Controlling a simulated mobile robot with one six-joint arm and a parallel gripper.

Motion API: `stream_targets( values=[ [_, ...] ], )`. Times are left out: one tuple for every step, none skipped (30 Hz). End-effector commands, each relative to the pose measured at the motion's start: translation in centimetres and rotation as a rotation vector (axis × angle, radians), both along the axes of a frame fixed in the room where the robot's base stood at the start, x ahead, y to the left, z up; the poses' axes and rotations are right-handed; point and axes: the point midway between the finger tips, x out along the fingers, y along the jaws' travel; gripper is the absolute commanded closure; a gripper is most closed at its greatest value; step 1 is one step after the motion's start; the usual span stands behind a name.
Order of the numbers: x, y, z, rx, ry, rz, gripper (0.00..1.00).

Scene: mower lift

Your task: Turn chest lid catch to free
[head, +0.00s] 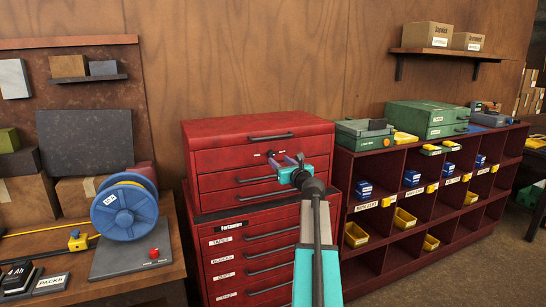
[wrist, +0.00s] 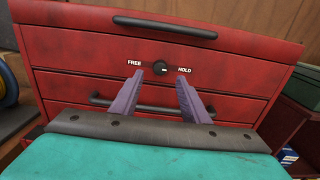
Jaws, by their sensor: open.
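The red tool chest (head: 262,142) stands against the wall, its lid closed with a dark handle on the lid front. The lid catch (wrist: 161,67) is a small round dark knob on the upper front of the chest, between the labels FREE on its left and HOLD on its right. A pale mark on the knob lies toward the HOLD side. My gripper (wrist: 160,92) is open, with two purple fingers pointing at the chest front just below the catch. The fingers are apart and nothing is between them. In the head view my gripper (head: 283,160) partly covers the chest front.
A drawer handle (wrist: 100,98) runs across behind the fingers. Labelled drawers (head: 225,262) sit under the chest. A red shelf unit (head: 407,180) with bins stands to the right. A blue cable reel (head: 125,209) stands on the bench to the left.

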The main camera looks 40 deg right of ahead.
Motion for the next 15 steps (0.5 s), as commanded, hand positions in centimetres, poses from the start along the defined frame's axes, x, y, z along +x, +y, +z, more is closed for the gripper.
stream_targets(
  values=[
    [0.6, -0.3, 0.1, 0.000, 0.000, 0.000, 0.58],
    [0.9, -0.5, 0.1, 0.000, 0.000, 0.000, 0.58],
    [1.2, -0.6, 0.1, 0.000, 0.000, -0.001, 0.58],
    [1.5, -0.7, 0.1, 0.000, 0.000, -0.001, 0.58],
    [1.8, -0.8, 0.1, 0.000, 0.000, -0.001, 0.58],
    [2.1, -1.0, 0.0, 0.000, 0.001, -0.001, 0.58],
    [2.4, -1.1, 0.0, 0.000, 0.001, -0.001, 0.58],
    [2.6, -1.2, 0.0, 0.000, 0.001, 0.000, 0.58],
    [3.0, -1.3, 0.0, 0.000, 0.001, 0.000, 0.58],
    [3.3, -1.4, 0.0, 0.000, 0.001, 0.000, 0.58],
    [3.5, -1.5, 0.0, 0.000, 0.001, 0.000, 0.58],
    [3.9, -1.7, 0.0, 0.000, 0.001, 0.000, 0.58],
    [4.2, -1.8, 0.0, 0.000, 0.001, 0.000, 0.58],
    [4.4, -1.9, 0.0, 0.000, 0.001, 0.000, 0.58],
    [4.8, -2.0, 0.0, 0.000, 0.001, -0.001, 0.58]
  ],
)
